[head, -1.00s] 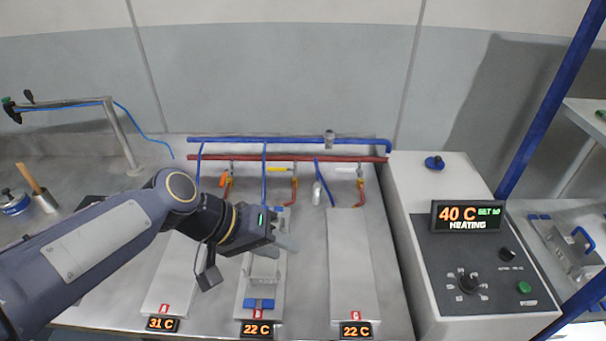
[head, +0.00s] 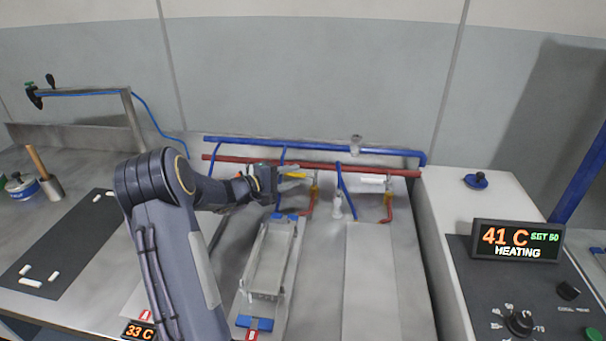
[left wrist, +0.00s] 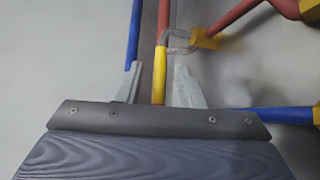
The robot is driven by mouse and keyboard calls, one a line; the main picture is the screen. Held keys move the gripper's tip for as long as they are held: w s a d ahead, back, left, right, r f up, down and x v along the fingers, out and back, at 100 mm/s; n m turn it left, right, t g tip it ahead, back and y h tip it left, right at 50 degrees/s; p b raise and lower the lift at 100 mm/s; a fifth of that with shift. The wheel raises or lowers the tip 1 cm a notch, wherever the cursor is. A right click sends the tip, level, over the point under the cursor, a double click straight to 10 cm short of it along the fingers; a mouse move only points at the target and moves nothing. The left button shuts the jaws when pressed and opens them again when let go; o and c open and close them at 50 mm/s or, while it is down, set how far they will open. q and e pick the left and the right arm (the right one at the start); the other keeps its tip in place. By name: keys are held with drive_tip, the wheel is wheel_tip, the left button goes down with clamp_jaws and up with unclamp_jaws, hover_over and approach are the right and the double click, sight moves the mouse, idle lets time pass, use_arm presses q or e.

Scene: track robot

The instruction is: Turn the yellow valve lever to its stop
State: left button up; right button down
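The yellow valve lever (head: 294,175) lies roughly level, along the red pipe, at the back of the middle station. In the left wrist view the yellow lever (left wrist: 160,78) stands upright in the picture, joined to a grey stem and brass-coloured fitting. My left gripper (head: 279,178) is at the lever's left end in the head view. In the left wrist view the fingers of this gripper (left wrist: 158,88) are apart, one on each side of the lever, with gaps visible. My right gripper is in neither current view.
Red (head: 350,170) and blue (head: 310,146) pipes run along the back. A white lever (head: 372,179) is to the right. A metal fixture (head: 268,260) with blue ends lies on the middle plate. A control panel (head: 516,240) reads 41 C, set 50, heating.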

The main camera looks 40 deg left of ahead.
sight(294, 175)
use_arm(q)
drive_tip(key=shift+x, duration=2.1)
clamp_jaws()
